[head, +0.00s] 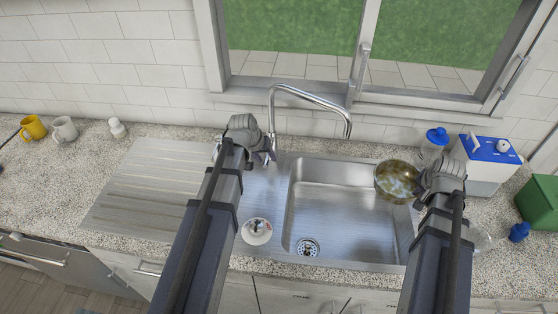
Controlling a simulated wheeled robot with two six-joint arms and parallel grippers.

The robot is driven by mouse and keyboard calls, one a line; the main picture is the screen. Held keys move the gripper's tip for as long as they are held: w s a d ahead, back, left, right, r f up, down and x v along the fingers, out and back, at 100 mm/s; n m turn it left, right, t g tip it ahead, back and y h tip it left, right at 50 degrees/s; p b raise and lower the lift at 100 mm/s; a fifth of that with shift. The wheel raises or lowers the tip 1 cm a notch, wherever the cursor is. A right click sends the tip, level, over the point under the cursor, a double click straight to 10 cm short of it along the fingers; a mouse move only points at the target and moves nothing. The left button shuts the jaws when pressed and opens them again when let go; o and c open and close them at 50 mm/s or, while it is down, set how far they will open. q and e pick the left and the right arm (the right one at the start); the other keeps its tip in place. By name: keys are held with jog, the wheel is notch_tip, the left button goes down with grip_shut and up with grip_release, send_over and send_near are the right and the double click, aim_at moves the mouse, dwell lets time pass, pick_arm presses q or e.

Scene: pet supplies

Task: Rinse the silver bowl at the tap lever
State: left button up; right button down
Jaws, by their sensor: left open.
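The silver bowl (397,181) is tilted over the right side of the sink, its inside brownish and blotchy. My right gripper (420,186) is at the bowl's right rim and appears shut on it. The tap (310,96) arches over the sink from the back, its spout end to the left of and above the bowl. No water stream shows. My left gripper (268,153) is open beside the tap's base. The tap lever is not clearly visible; my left gripper and arm cover part of that area.
The sink basin (335,217) is empty around its drain. A ribbed drainboard (140,185) is clear. The window wall bounds the back.

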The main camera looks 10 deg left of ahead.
pick_arm(q)
jog(key=shift+c, duration=0.2)
grip_shut()
dwell(1.1)
